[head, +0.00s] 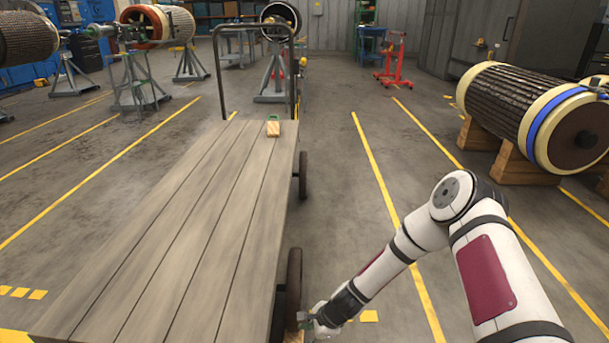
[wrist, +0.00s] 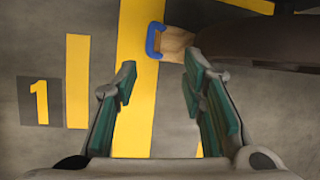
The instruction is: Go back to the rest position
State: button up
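My gripper (head: 312,322) is at the end of my white arm, low beside the near wheel (head: 294,285) of the flat wooden cart. In the wrist view my gripper (wrist: 160,82) is open, its green-padded fingers apart with only floor and a yellow line between them. A wooden block with a blue handle (wrist: 155,40) lies on the floor just beyond the fingertips, against the dark wheel. The gripper is apart from it in the wrist view.
The cart's plank deck (head: 180,230) fills the left; a small wooden block with a green top (head: 273,129) sits at its far end. A large rotor (head: 520,110) rests on wooden supports at right. A red stand (head: 396,62) stands behind. The marked floor between is clear.

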jog(key=w+d+r+n, duration=0.1)
jog(key=d+r+n, duration=0.15)
jog(key=r, duration=0.65)
jog(key=d+r+n, duration=0.1)
jog(key=r+n, duration=0.3)
jog(key=r, duration=0.5)
jog(key=s+d+r+n+g+h, duration=0.1)
jog(key=s+d+r+n, duration=0.2)
jog(key=r, duration=0.6)
jog(key=s+d+r+n+h, duration=0.1)
jog(key=s+d+r+n, duration=0.1)
jog(key=s+r, duration=0.5)
jog(key=s+d+r+n+h, duration=0.1)
jog(key=s+d+r, duration=0.1)
jog(key=s+r, duration=0.4)
jog(key=s+d+r+n+h, duration=0.1)
jog(key=s+d+r+n, duration=0.15)
jog(key=s+r, duration=0.35)
jog(key=s+d+r+n+p, duration=0.1)
jog(key=s+d+r, duration=0.15)
jog(key=s, duration=0.55)
jog(key=s+d+r+n, duration=0.1)
jog(key=s+d+r, duration=0.15)
jog(key=s, duration=0.55)
notch_tip(320, 180, up, 40)
jog(key=t+p, duration=0.3)
jog(key=p, duration=3.5)
jog(key=shift+w+r+h, duration=0.2)
jog(key=shift+r+h, duration=0.05)
jog(key=shift+h, duration=0.05)
